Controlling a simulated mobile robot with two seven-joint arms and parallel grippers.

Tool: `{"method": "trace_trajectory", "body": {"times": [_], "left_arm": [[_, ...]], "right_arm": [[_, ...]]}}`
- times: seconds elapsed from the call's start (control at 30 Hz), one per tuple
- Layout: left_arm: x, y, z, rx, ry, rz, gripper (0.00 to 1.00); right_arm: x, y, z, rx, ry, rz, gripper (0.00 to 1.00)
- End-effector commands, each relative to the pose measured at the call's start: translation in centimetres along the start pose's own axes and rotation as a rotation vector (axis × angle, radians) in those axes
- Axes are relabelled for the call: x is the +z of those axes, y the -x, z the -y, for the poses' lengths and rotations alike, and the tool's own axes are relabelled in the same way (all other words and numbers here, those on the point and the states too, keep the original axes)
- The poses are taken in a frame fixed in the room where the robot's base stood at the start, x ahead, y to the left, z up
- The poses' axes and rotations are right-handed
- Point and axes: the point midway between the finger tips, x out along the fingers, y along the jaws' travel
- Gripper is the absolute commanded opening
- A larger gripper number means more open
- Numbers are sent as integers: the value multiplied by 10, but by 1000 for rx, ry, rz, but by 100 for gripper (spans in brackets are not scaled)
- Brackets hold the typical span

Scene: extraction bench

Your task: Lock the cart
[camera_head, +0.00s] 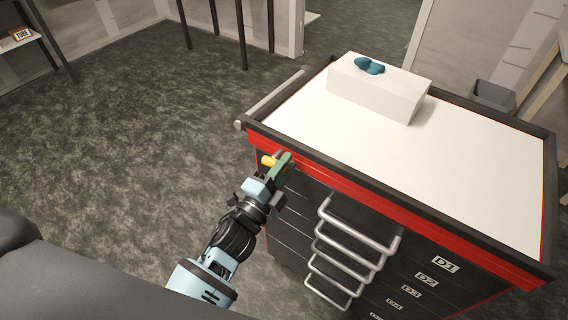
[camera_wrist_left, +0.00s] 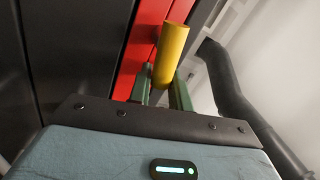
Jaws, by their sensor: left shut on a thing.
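The cart (camera_head: 455,160) stands at the right in the head view, with a white top, dark rim, red band and black drawers. My left gripper (camera_head: 278,168) is at the cart's near left corner, by the red band. Its green fingers are shut on a yellow cylindrical piece (camera_head: 267,160). In the left wrist view the yellow piece (camera_wrist_left: 171,52) stands out between the green fingers (camera_wrist_left: 161,88), in front of the red band (camera_wrist_left: 145,45). The fingers hide its base, so I cannot tell how it joins the cart. My right gripper is out of view.
A white box (camera_head: 375,95) with a teal object (camera_head: 369,66) on it sits on the cart top. Drawer handles (camera_head: 350,245) stick out beside my left gripper. A push bar (camera_head: 275,97) is on the cart's left side. The floor (camera_head: 130,130) at left is clear.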

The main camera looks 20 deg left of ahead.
Motion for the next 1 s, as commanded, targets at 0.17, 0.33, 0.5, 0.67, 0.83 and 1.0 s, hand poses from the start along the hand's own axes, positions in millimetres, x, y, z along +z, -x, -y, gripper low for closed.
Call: {"method": "trace_trajectory", "body": {"times": [0.17,0.33,0.5,0.67,0.83,1.0], "left_arm": [[2,2,-7,4,-106,-19,0],[2,2,-8,4,-174,-33,0],[2,2,-9,3,-208,-39,0],[2,2,-9,3,-220,-41,0],[2,2,-9,3,-221,-41,0],[2,2,-9,3,-221,-41,23]], "right_arm": [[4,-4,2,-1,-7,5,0],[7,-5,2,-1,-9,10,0],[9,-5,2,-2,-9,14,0],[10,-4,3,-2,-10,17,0],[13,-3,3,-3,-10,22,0],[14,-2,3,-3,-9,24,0]]}}
